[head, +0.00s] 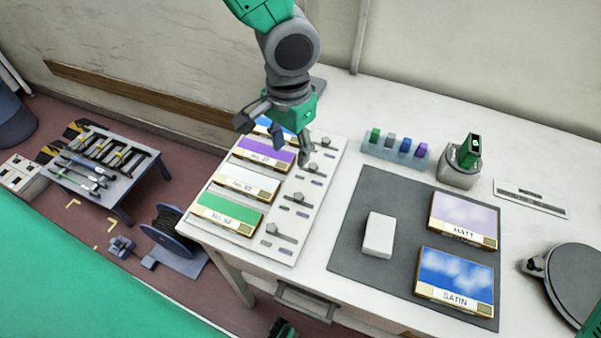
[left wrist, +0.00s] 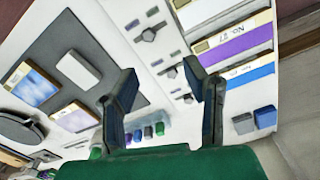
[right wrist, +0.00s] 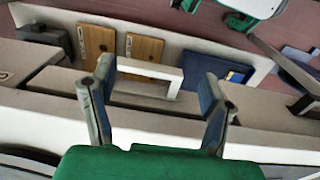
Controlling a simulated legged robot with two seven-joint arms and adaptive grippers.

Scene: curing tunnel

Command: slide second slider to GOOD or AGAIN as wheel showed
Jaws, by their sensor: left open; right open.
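The sample board (head: 290,255) carries green, white, purple and blue panels, with a column of sliders beside them. The slider rows show at the front (head: 283,233), then second from the front (head: 297,203), then third (head: 307,171), and last near my left gripper. Their small labels are too small to read. My left gripper (head: 275,140) is open and empty over the board's far end; in the left wrist view (left wrist: 160,70) slider knobs (left wrist: 149,35) show beyond its fingers. My right gripper (right wrist: 158,72) is open and empty, facing the table front. A dark round disc (head: 582,284), possibly the wheel, is partly cut off.
A grey mat (head: 345,255) holds a white block (head: 378,235) and MATT (head: 463,218) and SATIN (head: 455,277) panels. Behind are a rack of coloured pieces (head: 395,148) and a round holder with a green piece (head: 460,172). A tool table (head: 115,195) stands left.

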